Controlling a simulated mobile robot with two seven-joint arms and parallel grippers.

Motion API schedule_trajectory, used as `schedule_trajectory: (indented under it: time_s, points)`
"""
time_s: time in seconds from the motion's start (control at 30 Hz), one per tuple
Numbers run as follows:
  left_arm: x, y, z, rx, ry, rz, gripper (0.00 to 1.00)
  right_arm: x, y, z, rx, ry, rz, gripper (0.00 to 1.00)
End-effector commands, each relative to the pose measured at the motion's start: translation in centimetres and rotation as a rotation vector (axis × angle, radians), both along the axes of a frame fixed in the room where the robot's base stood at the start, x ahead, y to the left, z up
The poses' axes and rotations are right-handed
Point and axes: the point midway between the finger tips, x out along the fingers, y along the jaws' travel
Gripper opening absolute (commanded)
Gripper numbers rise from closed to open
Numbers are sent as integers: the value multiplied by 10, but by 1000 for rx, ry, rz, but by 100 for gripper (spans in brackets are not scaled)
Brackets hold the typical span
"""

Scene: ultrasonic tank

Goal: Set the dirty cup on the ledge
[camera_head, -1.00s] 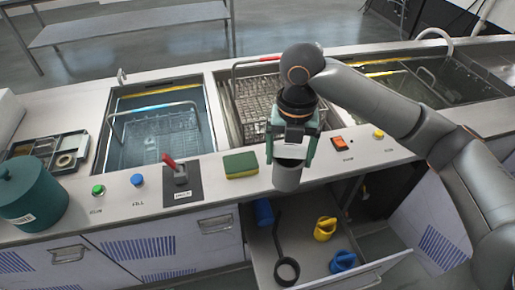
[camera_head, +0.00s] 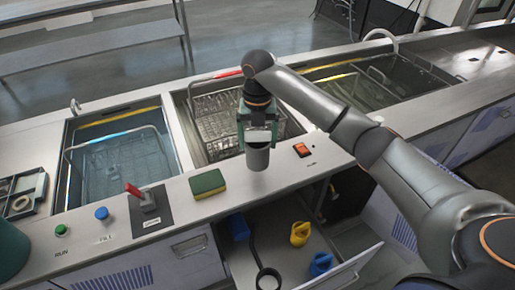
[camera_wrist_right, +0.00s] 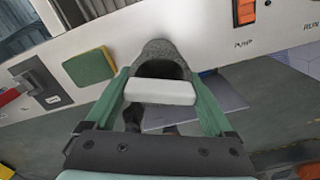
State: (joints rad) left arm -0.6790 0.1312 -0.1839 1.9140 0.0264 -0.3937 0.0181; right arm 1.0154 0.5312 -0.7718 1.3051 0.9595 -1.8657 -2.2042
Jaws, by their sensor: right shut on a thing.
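The grey cup (camera_head: 258,158) is held upright below my right gripper (camera_head: 258,138), which is shut on it. In the right wrist view the cup's speckled grey rim (camera_wrist_right: 160,48) shows between the green fingers of the gripper (camera_wrist_right: 160,82), partly covered by a pale block. The ledge (camera_head: 275,177) is the light front strip of the counter; the cup is over it, between the green-yellow sponge (camera_head: 208,184) and the orange-red switch (camera_head: 302,150). I cannot tell whether the cup's base touches the ledge. My left gripper is out of view.
Behind the ledge are a water tank (camera_head: 72,180) and a tank with a wire basket (camera_head: 222,112). A red lever (camera_head: 133,190), blue button (camera_head: 101,213) and green button (camera_head: 61,230) stand left. Below, an open drawer (camera_head: 335,275) holds yellow and blue items.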

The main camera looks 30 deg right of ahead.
Motion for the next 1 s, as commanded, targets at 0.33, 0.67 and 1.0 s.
schedule_trajectory:
  time_s: [0.33, 0.67, 1.0]
  points:
    - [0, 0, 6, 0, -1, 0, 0, 10, -6, -28, 0, 3, 1, 29]
    - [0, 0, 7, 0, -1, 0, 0, 11, -6, -45, 0, -2, 2, 29]
    - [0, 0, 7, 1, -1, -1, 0, 11, -6, -49, 0, -1, 1, 100]
